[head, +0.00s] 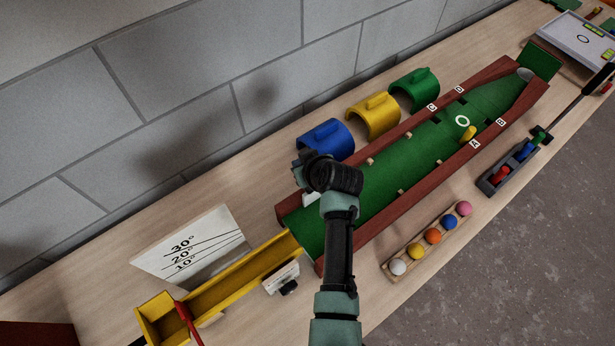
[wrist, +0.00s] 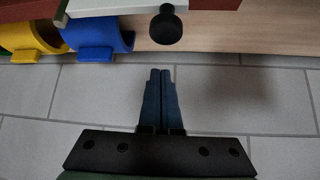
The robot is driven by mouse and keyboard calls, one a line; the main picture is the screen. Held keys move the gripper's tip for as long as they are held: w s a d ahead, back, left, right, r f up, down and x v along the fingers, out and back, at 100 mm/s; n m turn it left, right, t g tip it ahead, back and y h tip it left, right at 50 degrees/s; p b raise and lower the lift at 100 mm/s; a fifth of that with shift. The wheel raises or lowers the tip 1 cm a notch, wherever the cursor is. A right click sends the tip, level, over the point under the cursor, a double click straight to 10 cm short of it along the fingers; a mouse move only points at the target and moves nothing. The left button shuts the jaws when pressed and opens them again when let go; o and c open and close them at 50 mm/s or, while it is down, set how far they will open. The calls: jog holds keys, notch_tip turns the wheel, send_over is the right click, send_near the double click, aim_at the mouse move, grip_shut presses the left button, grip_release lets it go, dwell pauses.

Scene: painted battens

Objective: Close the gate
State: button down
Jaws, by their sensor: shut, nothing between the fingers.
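My gripper (wrist: 160,76) is shut and empty in the wrist view, its two dark fingers side by side. In the head view its fingers are hidden behind my black wrist, over the far red wall near the blue arch. A white panel (wrist: 110,14) with a round black knob (wrist: 167,26) lies just beyond the fingertips, apart from them; it looks like the gate. A bit of white (head: 311,198) beside my wrist may be this panel. My arm hides most of it, so I cannot tell how far it stands open.
The green lane (head: 385,184) has red walls and small pegs. Blue (head: 329,139), yellow (head: 373,115) and green (head: 415,90) arches stand along its far side. A yellow chute (head: 230,286), angle board (head: 190,250) and ball rack (head: 432,240) are nearby. The block wall is close behind.

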jog(key=shift+s+d+f+p, duration=0.15)
jog(key=shift+s+d+p, duration=0.15)
jog(key=shift+s, duration=0.25)
jog(key=shift+s+d+f+p, duration=0.1)
jog(key=shift+s+d+p, duration=0.2)
jog(key=shift+s, duration=0.25)
jog(key=shift+s+d+f+p, duration=0.15)
jog(key=shift+s+d+p, duration=0.15)
jog(key=shift+s, duration=0.25)
jog(key=shift+s, duration=0.1)
